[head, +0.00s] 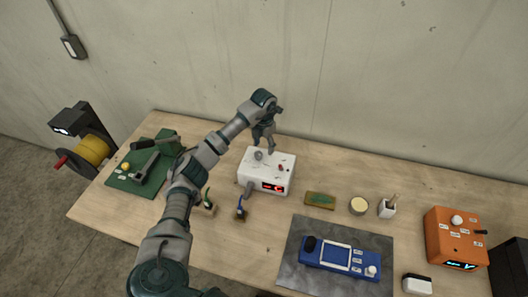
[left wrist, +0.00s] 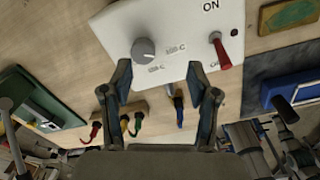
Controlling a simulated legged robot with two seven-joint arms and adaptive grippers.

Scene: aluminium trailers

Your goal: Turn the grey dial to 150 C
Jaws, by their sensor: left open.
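The grey dial (head: 258,155) is a round knob on top of a white box (head: 252,175) near the table's back. In the left wrist view the dial (left wrist: 144,50) stands on the white panel, with small temperature labels to its right and below it. Their digits are hard to read. Which mark the dial points to is unclear. My left gripper (head: 264,148) is open and points down over the back of the box, close to the dial. In the left wrist view its fingertips (left wrist: 158,66) are apart, with the dial visible beyond them. Nothing is between the fingers.
A red switch (left wrist: 221,50) marked ON stands on the same panel. Coloured-handled tools (head: 240,207) lie in front. A blue device (head: 340,258) on a grey mat and an orange box (head: 455,237) stand to the right.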

